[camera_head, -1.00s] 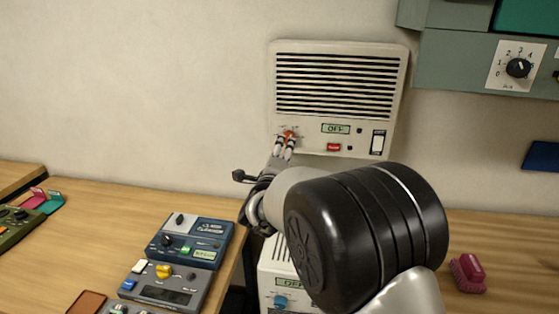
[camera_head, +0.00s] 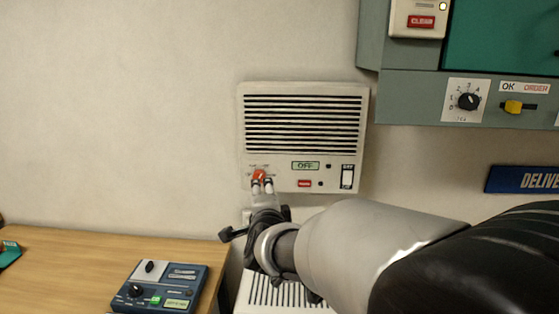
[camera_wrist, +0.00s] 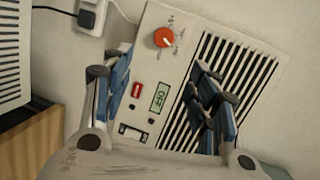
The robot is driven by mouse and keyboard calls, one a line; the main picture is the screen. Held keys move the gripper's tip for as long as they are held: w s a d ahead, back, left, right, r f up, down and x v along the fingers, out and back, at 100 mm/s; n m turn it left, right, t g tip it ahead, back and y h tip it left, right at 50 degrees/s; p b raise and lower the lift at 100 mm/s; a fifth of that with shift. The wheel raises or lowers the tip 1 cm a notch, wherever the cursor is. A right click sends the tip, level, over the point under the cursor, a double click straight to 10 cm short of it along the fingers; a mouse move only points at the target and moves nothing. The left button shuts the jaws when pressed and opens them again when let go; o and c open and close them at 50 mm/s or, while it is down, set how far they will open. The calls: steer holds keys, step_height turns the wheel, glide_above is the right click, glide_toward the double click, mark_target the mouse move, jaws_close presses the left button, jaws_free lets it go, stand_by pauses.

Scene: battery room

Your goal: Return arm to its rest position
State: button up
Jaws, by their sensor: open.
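My gripper (camera_head: 263,187) is in front of the lower left of a cream wall unit with black vent slats (camera_head: 305,124). In the wrist view my gripper (camera_wrist: 163,88) has its blue-padded fingers spread wide apart with nothing between them but the unit's face. The unit's orange knob (camera_wrist: 164,38) lies beyond the fingers, clear of both. In the head view the knob (camera_head: 258,175) shows just above the fingertips. The unit's small display (camera_head: 305,166) reads OFF. My arm reaches in from the lower right and hides part of the space below the unit.
A wooden desk (camera_head: 70,262) with a blue control box (camera_head: 160,287) is at the lower left. A second slatted unit (camera_head: 262,293) stands below my gripper. A grey-green cabinet (camera_head: 420,94) and a blue sign (camera_head: 525,180) are on the right. The upper left wall is bare.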

steer(key=s+d+f+n+g, duration=0.3)
steer(key=s+d+n, duration=0.2)
steer(key=s, duration=0.7)
steer(key=s+d+f+n+g+h, duration=0.1)
steer(key=s+d+f+n+g, duration=0.2)
steer(key=s+d, duration=0.5)
steer(key=s+d+f+n+g+h, duration=0.1)
steer(key=s+d+f+n+g, duration=0.2)
steer(key=s, duration=1.5)
steer(key=d+n+g, duration=0.1)
steer(key=d+n, duration=0.2)
steer(key=n, duration=0.1)
steer(key=shift+s+d+n+g, duration=0.2)
steer(key=shift+d+n+g, duration=0.1)
steer(key=shift+d+g, duration=0.1)
steer(key=shift+c, duration=0.5)
